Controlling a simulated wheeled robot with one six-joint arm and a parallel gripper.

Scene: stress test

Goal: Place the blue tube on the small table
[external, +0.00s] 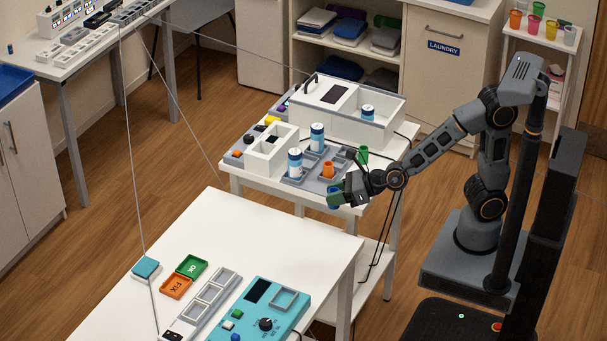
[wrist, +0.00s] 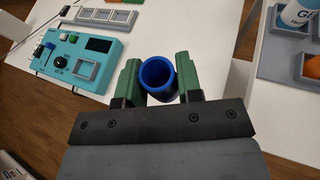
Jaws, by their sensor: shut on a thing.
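My gripper (external: 335,193) is shut on a blue tube (wrist: 158,77). Its two green fingers grip the tube from either side in the wrist view, and its open top faces the camera. In the external view the tube (external: 332,201) shows only as a small blue patch at the fingers. The gripper is in the air near the front right corner of the middle white table (external: 240,178). A larger white table (external: 215,225) stands in front of it. I cannot tell for sure which one is called the small table.
The middle table holds a grey tray with an orange tube (external: 328,170), a green tube (external: 362,155), white-and-blue bottles (external: 317,136) and boxes. The front table carries a teal device (external: 262,310) and small trays; its far part is bare. A shelf with cups (external: 551,29) stands back right.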

